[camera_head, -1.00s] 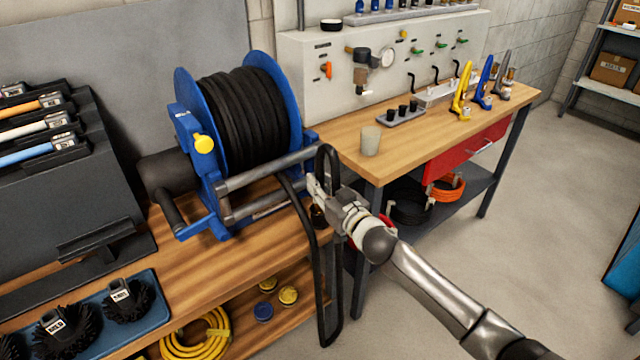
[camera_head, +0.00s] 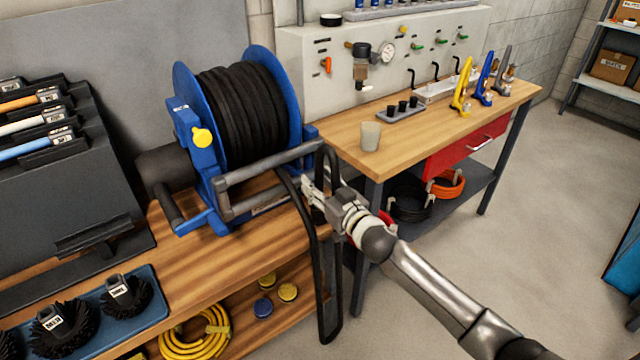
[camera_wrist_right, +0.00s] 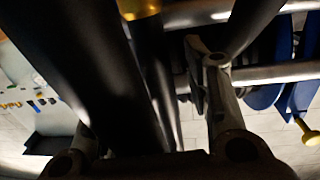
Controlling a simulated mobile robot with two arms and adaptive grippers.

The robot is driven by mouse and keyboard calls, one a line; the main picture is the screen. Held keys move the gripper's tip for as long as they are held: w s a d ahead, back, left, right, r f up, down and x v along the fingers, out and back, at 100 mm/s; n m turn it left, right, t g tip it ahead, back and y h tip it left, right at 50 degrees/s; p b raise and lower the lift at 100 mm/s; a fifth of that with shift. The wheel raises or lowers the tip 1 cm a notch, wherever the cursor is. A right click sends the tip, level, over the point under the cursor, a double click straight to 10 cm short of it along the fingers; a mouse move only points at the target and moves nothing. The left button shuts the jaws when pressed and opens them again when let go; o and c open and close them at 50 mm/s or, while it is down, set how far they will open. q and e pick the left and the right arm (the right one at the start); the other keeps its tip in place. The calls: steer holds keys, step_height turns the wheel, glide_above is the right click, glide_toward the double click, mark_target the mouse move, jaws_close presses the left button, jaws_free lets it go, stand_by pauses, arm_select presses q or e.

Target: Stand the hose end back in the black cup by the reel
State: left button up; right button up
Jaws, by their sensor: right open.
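The black hose (camera_head: 317,270) hangs from the blue reel (camera_head: 187,120) in a long loop past the bench edge, then rises and arches over beside my right gripper. My right gripper (camera_head: 312,190) is open at the reel's front right corner. In the right wrist view, a thick black hose length (camera_wrist_right: 85,60) runs between the open fingers (camera_wrist_right: 150,120), and another dark length lies behind it. A brass-coloured piece (camera_wrist_right: 140,8) shows at the top. The black cup cannot be made out; the gripper covers part of that bench corner. My left gripper is not in view.
The reel's grey frame bars (camera_head: 265,165) are close to the gripper. A second bench (camera_head: 430,120) on the right bears a pale cup (camera_head: 370,136) and a small tray of black pieces (camera_head: 401,112). A brush tray (camera_head: 160,305) lies at front left.

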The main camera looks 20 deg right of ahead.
steer(key=shift+s+f, duration=0.1)
steer(key=v, duration=1.2)
steer(key=s+d+f+m+g+h, duration=0.1)
steer(key=d+f+g+h, duration=0.15)
steer(key=f, duration=0.75)
steer(key=s+d+f+g+h, duration=0.1)
steer(key=d+f, duration=0.2)
steer(key=f, duration=0.7)
steer(key=s+d+f+g+h, duration=0.1)
steer(key=s+f+g, duration=0.1)
steer(key=s+f, duration=0.45)
steer(key=s+f+g, duration=0.2)
steer(key=s+f, duration=0.1)
steer(key=f, duration=0.7)
steer(key=s+f+g, duration=0.4)
steer(key=s+f, duration=0.9)
steer(key=s, duration=0.1)
steer(key=s+a+f+g, duration=0.2)
steer(key=s+a+f, duration=0.1)
steer(key=s, duration=0.8)
steer(key=s+a+f+g, duration=0.3)
steer(key=s+f, duration=0.2)
steer(key=s, duration=0.7)
steer(key=shift+f+p, duration=0.2)
steer(key=shift+p, duration=0.1)
